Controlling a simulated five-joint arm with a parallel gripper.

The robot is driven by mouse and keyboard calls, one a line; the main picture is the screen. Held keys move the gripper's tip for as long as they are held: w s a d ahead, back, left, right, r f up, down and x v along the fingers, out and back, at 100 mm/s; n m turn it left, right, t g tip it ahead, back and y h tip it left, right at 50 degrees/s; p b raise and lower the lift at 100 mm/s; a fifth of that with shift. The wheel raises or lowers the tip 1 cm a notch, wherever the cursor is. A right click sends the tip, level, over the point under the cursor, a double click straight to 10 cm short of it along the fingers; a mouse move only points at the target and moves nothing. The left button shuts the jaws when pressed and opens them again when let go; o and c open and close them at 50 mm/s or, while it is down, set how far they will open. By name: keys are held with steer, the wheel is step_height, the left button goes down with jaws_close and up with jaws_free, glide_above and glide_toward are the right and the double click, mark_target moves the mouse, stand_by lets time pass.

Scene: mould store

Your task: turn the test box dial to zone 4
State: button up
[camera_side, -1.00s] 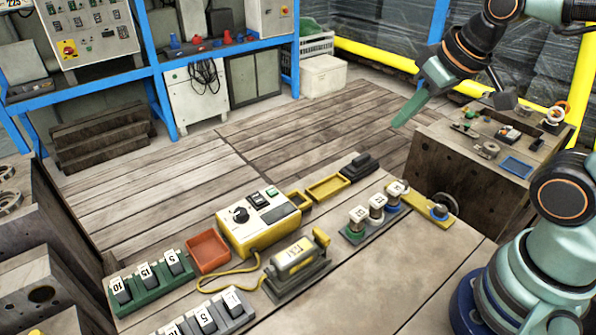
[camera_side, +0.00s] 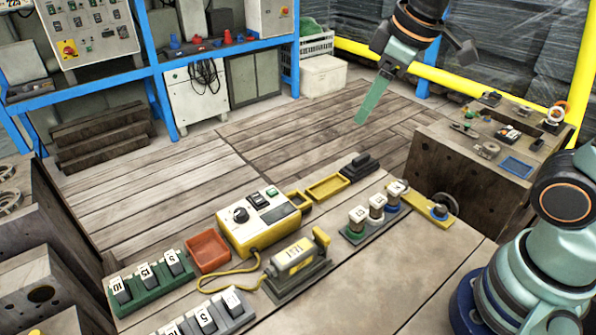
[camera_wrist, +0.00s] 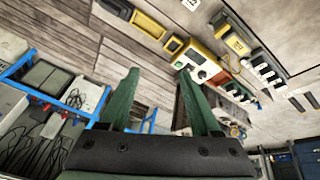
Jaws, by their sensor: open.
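The test box (camera_side: 258,222) is yellow with a pale top and stands on the workbench in the side view. Its black round dial (camera_side: 240,214) is at the left of the top face; the zone it points to is too small to read. My gripper (camera_side: 362,116) hangs in the air above and to the right of the box, well apart from it, with green fingers pointing down. In the wrist view my gripper (camera_wrist: 160,90) shows two green fingers spread apart with nothing between them. The test box (camera_wrist: 200,62) is tilted there, beyond the right finger.
A yellow cable runs in front. Labelled weights (camera_side: 376,205) and a yellow tray (camera_side: 328,187) sit to its right. The air above is clear.

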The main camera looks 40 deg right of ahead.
steer(key=w+a+n+g, duration=0.1)
steer(key=w+a+n, duration=0.5)
steer(key=n, duration=0.1)
steer(key=n+g, duration=0.3)
steer(key=n, duration=1)
glide_toward(241, 211)
steer(key=f, duration=0.8)
steer(key=shift+w+a+f, duration=0.1)
steer(key=shift+a, duration=0.15)
jaws_close()
